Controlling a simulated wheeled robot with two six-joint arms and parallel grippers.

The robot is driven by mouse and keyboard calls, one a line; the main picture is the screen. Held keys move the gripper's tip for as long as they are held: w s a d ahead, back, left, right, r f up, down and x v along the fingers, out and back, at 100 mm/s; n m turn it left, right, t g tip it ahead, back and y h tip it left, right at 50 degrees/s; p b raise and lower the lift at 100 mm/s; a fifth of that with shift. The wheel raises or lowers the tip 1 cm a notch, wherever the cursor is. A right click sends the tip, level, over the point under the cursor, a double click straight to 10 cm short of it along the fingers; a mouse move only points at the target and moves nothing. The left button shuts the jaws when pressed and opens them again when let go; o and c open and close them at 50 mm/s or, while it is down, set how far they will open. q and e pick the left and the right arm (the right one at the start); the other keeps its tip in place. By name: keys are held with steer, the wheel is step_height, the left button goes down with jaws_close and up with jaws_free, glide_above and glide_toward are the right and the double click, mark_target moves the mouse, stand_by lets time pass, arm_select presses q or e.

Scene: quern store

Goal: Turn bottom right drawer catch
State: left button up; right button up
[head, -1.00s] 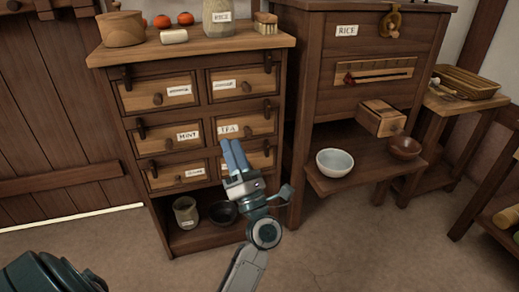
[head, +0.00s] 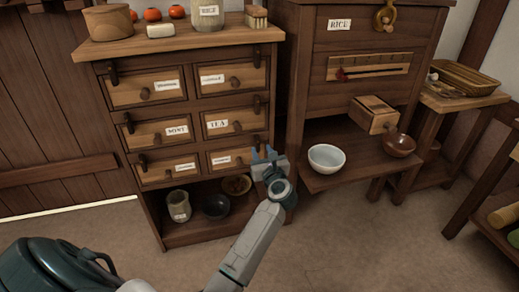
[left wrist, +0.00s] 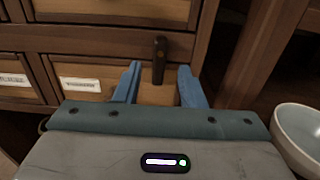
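The bottom right drawer (head: 232,160) of the left cabinet is closed, with a white label and a round knob (head: 240,161). Its dark wooden catch (left wrist: 160,60) stands upright in the left wrist view, its lower end overlapping the drawer front at the top right. In the head view the catch (head: 257,140) shows just above my left gripper (head: 264,154). That gripper is open at the drawer's right end. Its two blue fingers (left wrist: 158,88) are on either side of the catch's lower end, with gaps; contact is not visible. My right gripper is not in view.
A white bowl (head: 326,158) stands on the low shelf right of my left gripper. An open shelf under the drawers holds a jar (head: 178,206) and bowls. A small wooden box (head: 374,114) juts from the right-hand cabinet. The floor in front is clear.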

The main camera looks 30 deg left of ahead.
mark_target(258, 144)
arm_select(q)
steer(key=shift+x, duration=1.65)
jaws_close()
